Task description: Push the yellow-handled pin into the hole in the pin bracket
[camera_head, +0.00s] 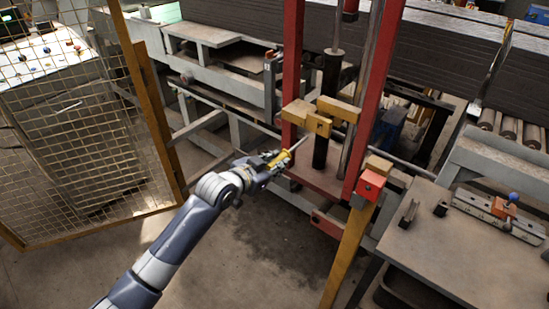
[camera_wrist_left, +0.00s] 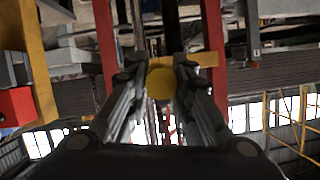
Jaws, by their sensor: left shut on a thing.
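My left gripper (camera_head: 277,160) is shut on the yellow-handled pin (camera_head: 281,158) in the head view. The pin's thin grey shaft points up and right toward the yellow pin bracket (camera_head: 319,125) between the red posts. The shaft's tip is close to the bracket's lower left side; I cannot tell whether it touches or enters the hole. In the left wrist view the pin's round yellow end (camera_wrist_left: 161,82) sits between the fingers of my left gripper (camera_wrist_left: 160,75). It hides the shaft and the hole. Part of the yellow bracket (camera_wrist_left: 207,59) shows behind it. My right gripper is not in view.
Red upright posts (camera_head: 367,100) flank the bracket. A red block on a yellow post (camera_head: 370,185) stands to the right. A yellow-framed mesh gate (camera_head: 85,130) stands at the left. A grey work table (camera_head: 450,250) is at the lower right. The floor around my left arm is clear.

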